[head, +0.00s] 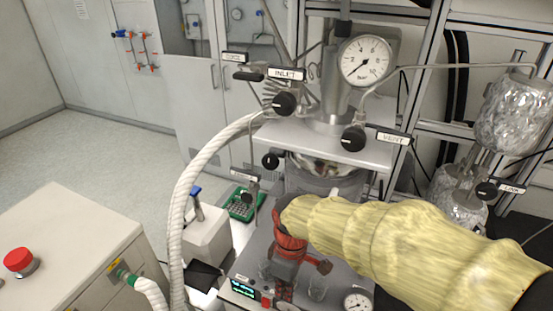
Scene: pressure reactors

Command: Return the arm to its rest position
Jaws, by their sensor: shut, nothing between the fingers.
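My arm comes in from the right in a pale yellow sleeve. My gripper (284,287), red and dark, points down at the sleeve's left end, in front of the reactor stand. Its fingers are shut with nothing seen between them; the tips are small and hard to make out. The metal reactor vessel (322,180) stands behind the arm, partly hidden by it. Above it is a grey valve shelf (330,140) with black knobs labelled INLET (285,103) and VENT (353,138).
A round pressure gauge (366,60) sits on top. A thick white hose (184,200) rises at the left. A cabinet with a red button (18,260) stands lower left. Floor (110,150) is clear beyond.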

